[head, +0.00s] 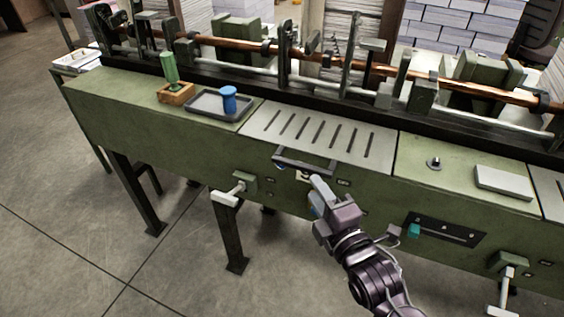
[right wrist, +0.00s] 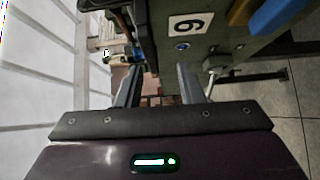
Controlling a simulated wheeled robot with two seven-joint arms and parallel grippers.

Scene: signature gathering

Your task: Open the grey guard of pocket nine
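A dark grey bar-like flap (head: 304,162), which looks like the guard, sits at the top of the green front face below the slotted plate. In the right wrist view a dark grey edge (right wrist: 139,28) lies beyond the fingers. A white number plate (right wrist: 187,25), turned sideways and readable as 9, shows on the green face beside it. My right gripper (head: 318,196) is just in front of and below the flap. Its fingers (right wrist: 160,86) stand apart with nothing clearly between them. Contact with the flap cannot be told. The gripper partly hides the front face. My left gripper is out of view.
The slotted grey plate (head: 322,134) lies on the green bench (head: 130,107). A white-handled lever (head: 230,194) juts from the front. Metal rods run behind.

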